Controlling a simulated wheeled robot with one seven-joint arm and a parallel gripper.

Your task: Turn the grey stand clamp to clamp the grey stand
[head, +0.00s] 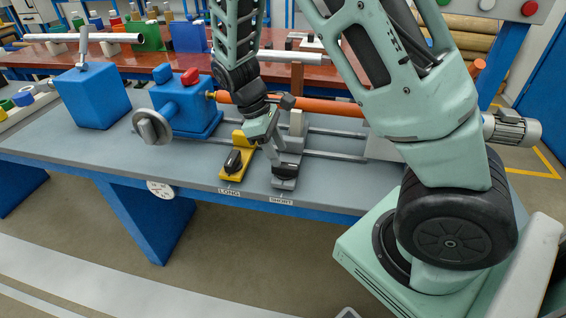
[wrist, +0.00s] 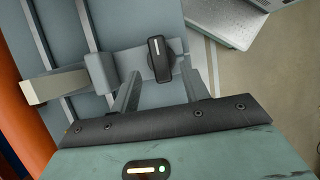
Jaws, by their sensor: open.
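The grey stand (head: 284,183) stands on the bench rails by the SHORT label; its upright (wrist: 55,88) shows at the left in the wrist view. The grey stand clamp (head: 285,170) is a black knob on its foot. In the wrist view the clamp (wrist: 160,60) has a pale mark at one end and lies crosswise to the foot. My gripper (head: 272,150) is low over the grey stand. In the wrist view its fingers (wrist: 161,80) are open, one on each side of the knob near its lower end. Contact cannot be told.
A yellow stand (head: 237,154) with its own black clamp (head: 233,162) is close on the left, by the LONG label. An orange rod (head: 325,106) runs behind the stands. A blue headstock (head: 190,106) with a handwheel (head: 152,127) stands at the left.

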